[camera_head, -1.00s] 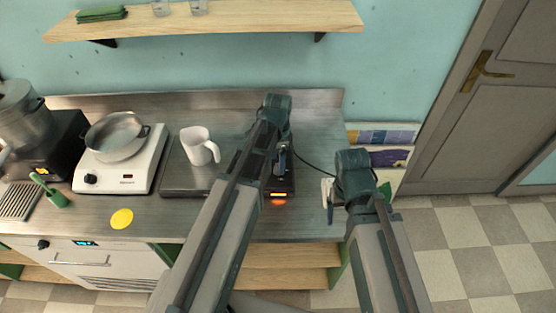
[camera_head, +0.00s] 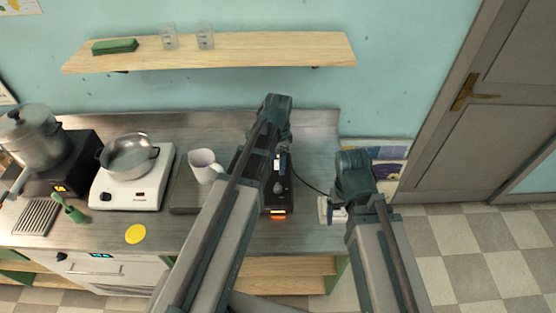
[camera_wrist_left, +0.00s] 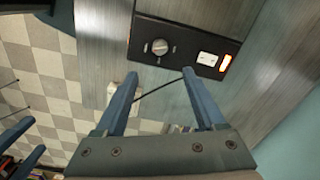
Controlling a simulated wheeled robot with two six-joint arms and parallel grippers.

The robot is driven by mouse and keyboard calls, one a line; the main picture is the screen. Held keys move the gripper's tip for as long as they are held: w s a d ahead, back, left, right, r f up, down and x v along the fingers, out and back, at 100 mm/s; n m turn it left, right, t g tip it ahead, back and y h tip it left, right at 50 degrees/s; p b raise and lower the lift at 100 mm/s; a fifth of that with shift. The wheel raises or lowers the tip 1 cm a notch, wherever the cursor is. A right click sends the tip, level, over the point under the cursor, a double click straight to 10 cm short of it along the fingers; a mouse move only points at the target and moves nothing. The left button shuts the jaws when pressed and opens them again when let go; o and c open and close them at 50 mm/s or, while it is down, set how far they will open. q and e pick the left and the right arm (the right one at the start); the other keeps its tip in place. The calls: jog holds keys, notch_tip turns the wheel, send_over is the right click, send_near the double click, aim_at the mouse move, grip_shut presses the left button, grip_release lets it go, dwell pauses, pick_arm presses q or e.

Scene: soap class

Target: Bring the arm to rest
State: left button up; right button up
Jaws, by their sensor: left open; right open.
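My left gripper (camera_head: 279,165) hangs over the black device on the counter in the head view, partly hidden by my own arm. In the left wrist view its two blue fingers (camera_wrist_left: 160,75) are spread apart with nothing between them. My right gripper (camera_head: 331,211) is at the counter's right edge, to the right of the black device. It is open, and I see nothing held in it. The black device (camera_head: 278,206) has an orange light at its front.
The steel counter (camera_head: 220,233) holds a white mug (camera_head: 204,165), a white hot plate (camera_head: 125,196) with a pan (camera_head: 128,157), a pot (camera_head: 33,138) and a yellow disc (camera_head: 135,234). A wooden shelf (camera_head: 240,52) is above. Tiled floor (camera_head: 480,240) lies free at right.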

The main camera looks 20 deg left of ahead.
dwell(0.3)
pick_arm(q)
jog(key=s+d+f+n+b, duration=0.3)
jog(key=s+d, duration=0.2)
jog(key=s, duration=0.2)
jog(key=s+d+f+n+y+b, duration=0.1)
jog(key=s+d+f+n+b, duration=0.1)
jog(key=s+d, duration=0.4)
jog(key=shift+s+f+n+b, duration=0.45)
jog(key=shift+s+n, duration=0.5)
jog(key=shift+n, duration=0.15)
jog(key=shift+a, duration=0.15)
